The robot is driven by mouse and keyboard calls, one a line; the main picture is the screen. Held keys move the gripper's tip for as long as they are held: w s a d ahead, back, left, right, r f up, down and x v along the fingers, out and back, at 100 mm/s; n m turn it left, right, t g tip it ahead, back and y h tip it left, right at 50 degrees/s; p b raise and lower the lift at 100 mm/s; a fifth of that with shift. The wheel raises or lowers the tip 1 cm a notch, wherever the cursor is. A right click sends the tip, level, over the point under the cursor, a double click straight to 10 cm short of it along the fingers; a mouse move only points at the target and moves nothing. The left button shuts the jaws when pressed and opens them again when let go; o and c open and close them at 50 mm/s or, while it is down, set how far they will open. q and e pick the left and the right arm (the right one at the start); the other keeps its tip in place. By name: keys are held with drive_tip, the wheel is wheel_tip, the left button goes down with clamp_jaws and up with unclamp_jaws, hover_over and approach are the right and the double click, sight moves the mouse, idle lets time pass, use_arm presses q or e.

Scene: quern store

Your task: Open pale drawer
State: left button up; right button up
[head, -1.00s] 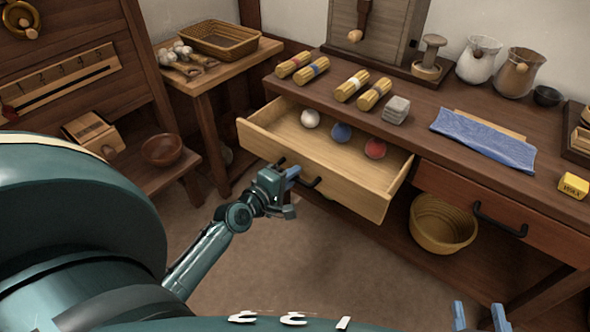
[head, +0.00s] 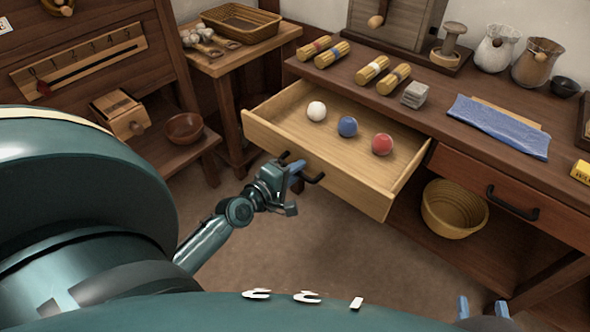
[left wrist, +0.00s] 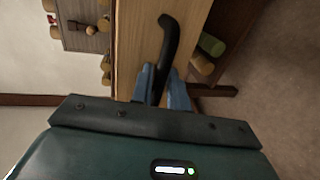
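The pale drawer (head: 318,176) stands pulled well out from under the bench top. It holds a white ball (head: 317,111), a blue ball (head: 347,126) and a red ball (head: 382,144). My left gripper (head: 292,172) is at the drawer's black handle, in front of the drawer face. In the left wrist view the handle (left wrist: 168,38) runs between the blue fingers (left wrist: 160,85), which look closed around it. My right gripper (head: 483,307) shows only as two blue fingertips, apart and empty, at the bottom edge of the head view.
A red-brown drawer (head: 480,185) with a black handle is shut to the right. A basket (head: 454,208) sits below it. Bundles, a grey block (head: 414,95) and a blue cloth (head: 499,126) lie on the bench top. The floor before the drawer is clear.

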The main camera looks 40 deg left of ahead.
use_arm(q)
drive_tip(key=v, duration=1.3)
drive_tip(key=shift+p, duration=0.45)
use_arm(e)
drive_tip(key=shift+s+d, duration=0.1)
drive_tip(key=shift+d, duration=0.05)
use_arm(q)
drive_tip(key=shift+r, duration=0.15)
